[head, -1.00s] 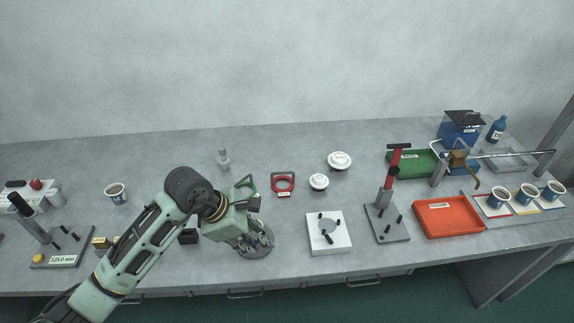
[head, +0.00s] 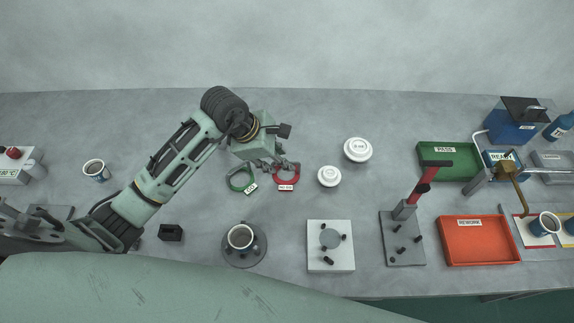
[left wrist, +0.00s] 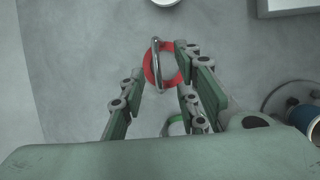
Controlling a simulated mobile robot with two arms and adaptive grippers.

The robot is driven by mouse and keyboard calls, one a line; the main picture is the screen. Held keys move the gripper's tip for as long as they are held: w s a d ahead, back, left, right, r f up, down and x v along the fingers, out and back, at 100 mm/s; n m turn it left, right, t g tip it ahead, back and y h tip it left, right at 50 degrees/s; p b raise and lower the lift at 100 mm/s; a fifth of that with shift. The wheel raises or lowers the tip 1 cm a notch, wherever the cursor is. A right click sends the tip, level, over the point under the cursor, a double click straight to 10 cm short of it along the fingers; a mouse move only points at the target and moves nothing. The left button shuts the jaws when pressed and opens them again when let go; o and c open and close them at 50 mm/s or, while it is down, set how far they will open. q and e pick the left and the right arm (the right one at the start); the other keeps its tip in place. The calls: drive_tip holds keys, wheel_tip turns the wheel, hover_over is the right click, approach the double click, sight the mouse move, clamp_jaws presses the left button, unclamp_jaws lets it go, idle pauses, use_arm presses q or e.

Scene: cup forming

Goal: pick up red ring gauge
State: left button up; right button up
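The red ring gauge (head: 287,182) lies on the bench with a white label at its near side. My left gripper (head: 277,167) is over its far part and hides some of it in the head view. In the left wrist view the red ring gauge (left wrist: 150,66) shows ahead of the fingertips, with a grey metal bar across it. My left gripper (left wrist: 160,66) is open, with one finger on each side of the ring. I cannot tell whether the right finger touches the ring. My right gripper is not in view.
A green ring gauge (head: 239,189) lies just left of the red one. White lids (head: 357,150) (head: 329,177) lie to the right. A cup (head: 240,238) stands in a round fixture nearer me.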

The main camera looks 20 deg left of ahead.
use_arm(q)
drive_tip(key=p+x, duration=0.1)
drive_tip(key=x, duration=0.3)
drive_tip(key=shift+w+f+p, duration=0.2)
drive_tip(key=shift+w+p, duration=0.1)
drive_tip(key=shift+p, duration=0.05)
drive_tip(key=shift+w+f, duration=0.1)
drive_tip(key=shift+f, duration=0.2)
drive_tip(key=c, duration=0.4)
clamp_jaws()
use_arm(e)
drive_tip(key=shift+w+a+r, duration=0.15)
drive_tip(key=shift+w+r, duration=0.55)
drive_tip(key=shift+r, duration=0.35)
